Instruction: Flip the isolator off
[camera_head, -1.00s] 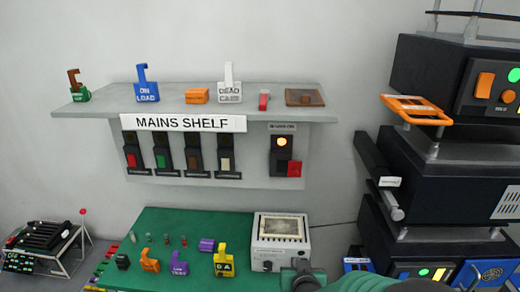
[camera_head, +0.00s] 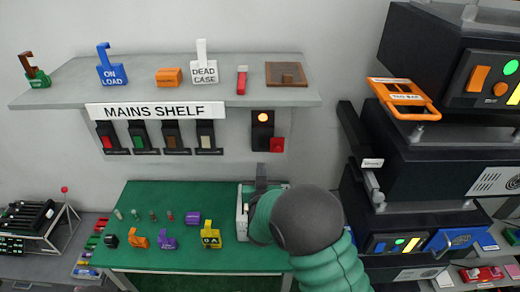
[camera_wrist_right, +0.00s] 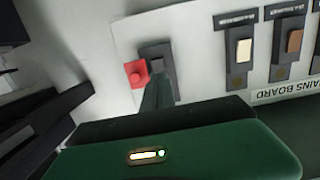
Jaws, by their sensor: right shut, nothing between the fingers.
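A black switch unit (camera_head: 262,137) with a lit amber lamp (camera_head: 262,117) and a red block (camera_head: 277,145) at its lower right is on the right of the wall panel. No label on it is readable now, so I cannot confirm it is the isolator. My right gripper (camera_head: 261,174) is shut and empty, just below this unit in the head view. In the right wrist view, which is upside down, the gripper (camera_wrist_right: 158,82) overlaps the dark unit, beside the red block (camera_wrist_right: 135,73). I cannot tell whether it touches. My left gripper is not in view.
Several rocker switches (camera_head: 139,136) sit left on the panel under the shelf (camera_head: 140,96), which holds tagged items. My right forearm partly hides a white meter box (camera_head: 241,212) on the green bench mat (camera_head: 150,200). Black stacked equipment (camera_head: 430,150) stands close on the right.

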